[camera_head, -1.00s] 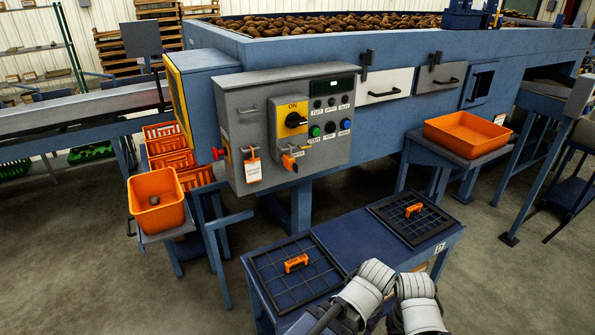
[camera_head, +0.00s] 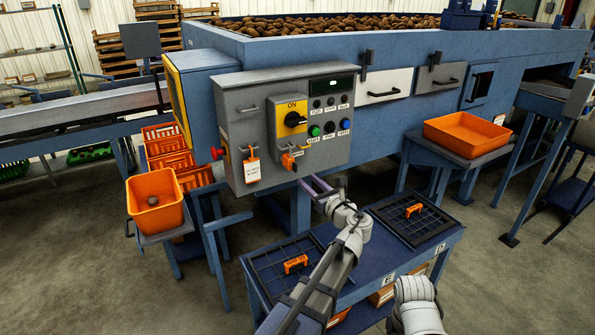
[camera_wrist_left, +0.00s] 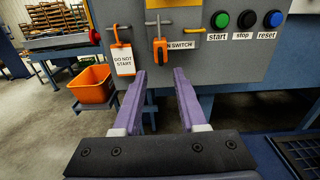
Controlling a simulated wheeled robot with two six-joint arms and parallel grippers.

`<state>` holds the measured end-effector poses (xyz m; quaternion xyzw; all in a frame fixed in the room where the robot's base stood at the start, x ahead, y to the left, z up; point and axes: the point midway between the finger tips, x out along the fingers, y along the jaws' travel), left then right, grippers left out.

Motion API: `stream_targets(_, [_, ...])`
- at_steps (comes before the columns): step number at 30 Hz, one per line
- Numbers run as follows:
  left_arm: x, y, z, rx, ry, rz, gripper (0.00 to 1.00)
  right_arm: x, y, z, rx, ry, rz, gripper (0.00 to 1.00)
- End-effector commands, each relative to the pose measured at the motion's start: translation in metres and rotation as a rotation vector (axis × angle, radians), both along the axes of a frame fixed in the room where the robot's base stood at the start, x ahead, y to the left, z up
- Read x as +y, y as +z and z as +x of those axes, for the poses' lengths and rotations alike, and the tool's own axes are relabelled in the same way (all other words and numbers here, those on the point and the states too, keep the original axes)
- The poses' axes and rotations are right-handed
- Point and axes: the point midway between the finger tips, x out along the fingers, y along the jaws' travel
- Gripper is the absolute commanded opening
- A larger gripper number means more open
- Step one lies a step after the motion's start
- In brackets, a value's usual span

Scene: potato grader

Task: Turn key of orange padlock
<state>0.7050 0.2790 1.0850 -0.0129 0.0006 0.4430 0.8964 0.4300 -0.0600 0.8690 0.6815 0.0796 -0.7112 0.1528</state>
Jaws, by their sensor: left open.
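The orange padlock (camera_head: 289,161) hangs at the lower part of the grey control panel (camera_head: 235,110), below the yellow switch plate (camera_head: 287,110). In the left wrist view the padlock (camera_wrist_left: 160,45) sits just beyond and above the gap between my fingers, with a dark narrow part on its front that may be the key. My left gripper (camera_head: 309,182) is open and empty, its purple fingers (camera_wrist_left: 160,71) pointing at the panel, below and apart from the padlock. An orange hook with a white "DO NOT START" tag (camera_wrist_left: 124,61) hangs left of it. My right gripper is not in view.
Start, stop and reset buttons (camera_wrist_left: 243,19) are right of the padlock. A blue table (camera_head: 375,268) with two black grids stands below. Orange bins stand left (camera_head: 155,205) and right (camera_head: 467,133). The space before the padlock looks clear.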

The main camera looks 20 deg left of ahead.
Motion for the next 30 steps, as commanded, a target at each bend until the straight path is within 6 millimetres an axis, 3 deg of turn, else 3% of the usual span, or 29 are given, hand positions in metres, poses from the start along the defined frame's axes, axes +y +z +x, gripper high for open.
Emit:
stream_targets(8, [0.007, 0.003, 0.008, 0.012, -0.003, 0.027, 0.41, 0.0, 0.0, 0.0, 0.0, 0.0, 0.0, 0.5])
stream_targets(21, [0.055, 0.003, 0.045, 0.01, -0.001, 0.024, 0.41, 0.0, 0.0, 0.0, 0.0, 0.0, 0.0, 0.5])
stream_targets(30, [0.062, 0.003, 0.049, 0.01, -0.003, 0.023, 0.41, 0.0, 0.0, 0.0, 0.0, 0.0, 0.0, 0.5])
